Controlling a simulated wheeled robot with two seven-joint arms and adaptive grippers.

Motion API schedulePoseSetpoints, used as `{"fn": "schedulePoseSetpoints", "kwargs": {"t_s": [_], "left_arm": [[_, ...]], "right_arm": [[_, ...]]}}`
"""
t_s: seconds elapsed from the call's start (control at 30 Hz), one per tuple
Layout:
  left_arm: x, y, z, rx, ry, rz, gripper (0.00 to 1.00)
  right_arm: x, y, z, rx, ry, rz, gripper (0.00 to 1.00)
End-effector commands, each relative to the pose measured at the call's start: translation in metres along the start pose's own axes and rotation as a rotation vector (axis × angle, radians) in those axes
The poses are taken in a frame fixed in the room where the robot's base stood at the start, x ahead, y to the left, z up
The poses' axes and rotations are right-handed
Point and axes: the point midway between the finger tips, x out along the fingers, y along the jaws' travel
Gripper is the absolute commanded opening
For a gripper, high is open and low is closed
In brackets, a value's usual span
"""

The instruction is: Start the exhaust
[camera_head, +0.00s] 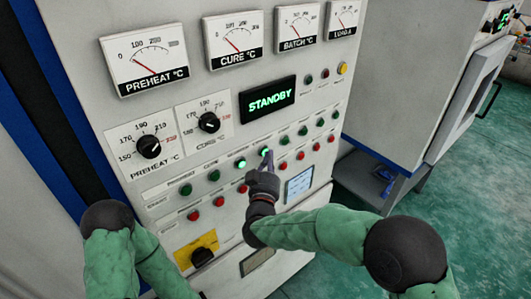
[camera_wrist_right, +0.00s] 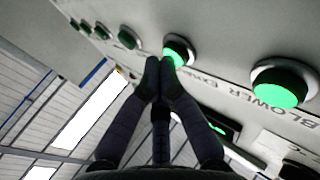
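The control panel (camera_head: 150,98) has a row of green buttons above a row of red ones. Two green buttons are lit: the blower button (camera_head: 240,163), also at right in the right wrist view (camera_wrist_right: 278,84), and the button beside it (camera_head: 265,151), whose partly hidden label reads like "Exhaust". My right gripper (camera_head: 266,160) is shut and empty, fingertips together. In the right wrist view its tips (camera_wrist_right: 160,64) overlap the edge of that second lit button (camera_wrist_right: 178,51); I cannot tell whether they touch. My left arm shows at lower left; its gripper is out of view.
A green-lettered STANDBY display (camera_head: 268,99) and several gauges (camera_head: 144,55) sit above the buttons. Red buttons (camera_head: 243,188) lie close below my right gripper. A yellow-plated rotary switch (camera_head: 201,256) is low on the panel. Another cabinet (camera_head: 412,75) stands to the right.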

Motion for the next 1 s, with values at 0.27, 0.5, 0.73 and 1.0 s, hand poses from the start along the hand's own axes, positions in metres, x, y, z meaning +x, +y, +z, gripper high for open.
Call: {"fn": "schedulePoseSetpoints", "kwargs": {"t_s": [0.27, 0.5, 0.73, 1.0], "left_arm": [[0.001, 0.000, 0.000, 0.000, 0.000, 0.000, 0.40], [0.001, 0.000, 0.000, 0.000, 0.000, 0.000, 0.40], [0.001, 0.000, 0.000, 0.000, 0.000, 0.000, 0.40], [0.001, 0.000, 0.000, 0.000, 0.000, 0.000, 0.40]], "right_arm": [[-0.009, 0.010, 0.000, 0.000, 0.001, 0.000, 0.00], [-0.010, 0.010, 0.000, 0.000, 0.001, 0.000, 0.00], [-0.015, 0.016, 0.000, 0.000, 0.000, 0.001, 0.00], [-0.031, 0.033, 0.000, 0.000, -0.001, 0.000, 0.00]]}}
